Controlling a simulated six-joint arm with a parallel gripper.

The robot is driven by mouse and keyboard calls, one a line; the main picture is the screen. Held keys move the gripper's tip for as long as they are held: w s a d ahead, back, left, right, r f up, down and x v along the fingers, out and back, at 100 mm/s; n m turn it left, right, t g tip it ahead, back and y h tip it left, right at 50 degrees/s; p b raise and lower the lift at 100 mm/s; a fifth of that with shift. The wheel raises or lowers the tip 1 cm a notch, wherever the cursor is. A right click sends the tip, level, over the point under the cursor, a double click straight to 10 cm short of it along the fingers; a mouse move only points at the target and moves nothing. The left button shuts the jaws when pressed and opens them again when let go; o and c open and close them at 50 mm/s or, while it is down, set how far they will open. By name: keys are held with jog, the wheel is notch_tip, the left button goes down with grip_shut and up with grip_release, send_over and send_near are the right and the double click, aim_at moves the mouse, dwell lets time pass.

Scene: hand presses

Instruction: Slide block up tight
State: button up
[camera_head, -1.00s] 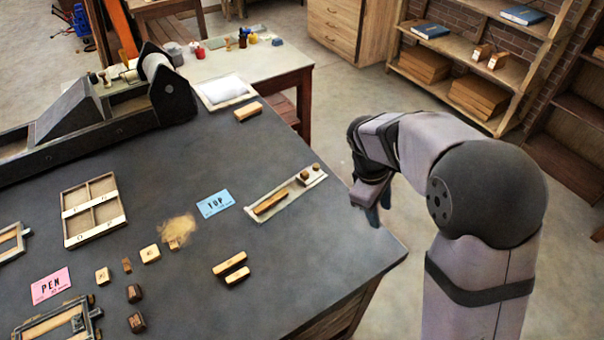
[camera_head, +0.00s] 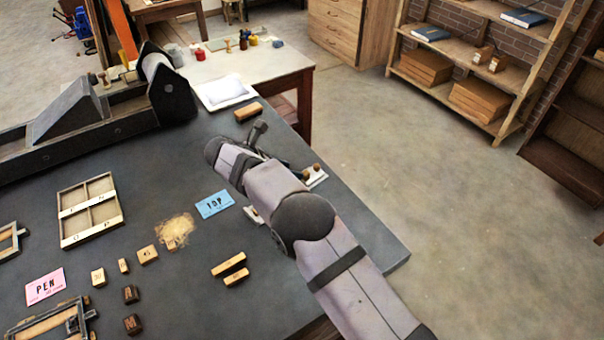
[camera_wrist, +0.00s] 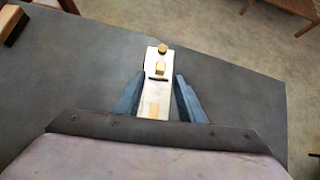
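A narrow pale tray (camera_wrist: 158,92) lies on the dark table and runs between my fingers in the wrist view. At its far end are a round brassy knob (camera_wrist: 162,49) and a small wooden piece (camera_wrist: 159,69). A tan wooden block (camera_wrist: 152,109) shows on the tray close to my gripper body, which hides its near part. My gripper (camera_wrist: 160,78) is open, with one blue-grey finger on each side of the tray. In the head view my arm covers most of the tray; only its ends show, the knobbed right end (camera_head: 317,178) among them.
A loose wooden block (camera_head: 248,111) lies beyond my arm, and two more (camera_head: 230,267) lie nearer. A blue card (camera_head: 214,204), a sand-coloured pile (camera_head: 174,231) and a divided wooden tray (camera_head: 90,237) are to the left. The table's right edge is close by.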

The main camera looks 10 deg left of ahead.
jog(key=shift+p+x, duration=1.55)
jog(key=shift+x, duration=2.15)
grip_shut()
